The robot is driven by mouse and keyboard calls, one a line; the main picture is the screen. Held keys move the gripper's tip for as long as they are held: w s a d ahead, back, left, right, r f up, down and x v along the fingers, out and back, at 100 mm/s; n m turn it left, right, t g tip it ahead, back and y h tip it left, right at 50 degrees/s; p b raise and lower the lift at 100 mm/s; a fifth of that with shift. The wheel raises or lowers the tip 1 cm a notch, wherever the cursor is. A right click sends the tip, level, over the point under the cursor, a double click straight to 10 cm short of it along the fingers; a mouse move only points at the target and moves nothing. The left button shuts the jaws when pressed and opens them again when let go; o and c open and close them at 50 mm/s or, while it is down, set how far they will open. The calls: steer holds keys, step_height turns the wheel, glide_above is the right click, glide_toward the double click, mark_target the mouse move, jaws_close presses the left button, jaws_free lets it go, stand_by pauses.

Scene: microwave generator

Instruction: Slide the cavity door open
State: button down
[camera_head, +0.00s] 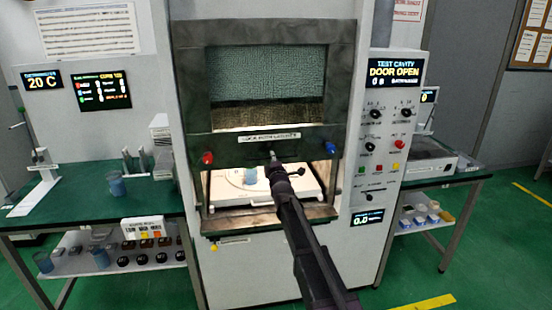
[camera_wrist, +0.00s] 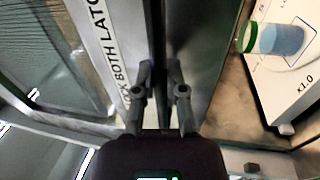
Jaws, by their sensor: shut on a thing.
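The cavity door (camera_head: 189,90), a dark frame with a mesh window, is raised, leaving a wide gap below its lower edge. My gripper (camera_head: 272,160) reaches that lower edge near its middle. In the wrist view, my gripper's fingers (camera_wrist: 160,72) are closed at a dark bar (camera_wrist: 157,25) along the door's edge, beside the latch label (camera_wrist: 103,45). The exact contact is hard to see. A red knob (camera_head: 208,158) and a blue knob (camera_head: 330,148) sit on the lower door frame. The display (camera_head: 396,72) reads "DOOR OPEN".
Inside the cavity, a beaker of blue liquid (camera_head: 250,176) stands on a white platform (camera_head: 228,190); my arm hides part of it. The control panel (camera_head: 385,130) is right of the cavity. Green side tables (camera_head: 130,205) with labware stand on both sides.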

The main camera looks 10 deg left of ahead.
steer(key=p, duration=2)
glide_toward(269, 98)
steer(key=x, duration=0.4)
steer(key=shift+w+r, duration=0.2)
steer(key=shift+w, duration=0.2)
steer(key=c, duration=0.7)
jaws_free()
steer(key=shift+a+f, duration=0.1)
steer(key=shift+a, duration=0.1)
steer(key=shift+d, duration=0.1)
steer(key=shift+d, duration=0.1)
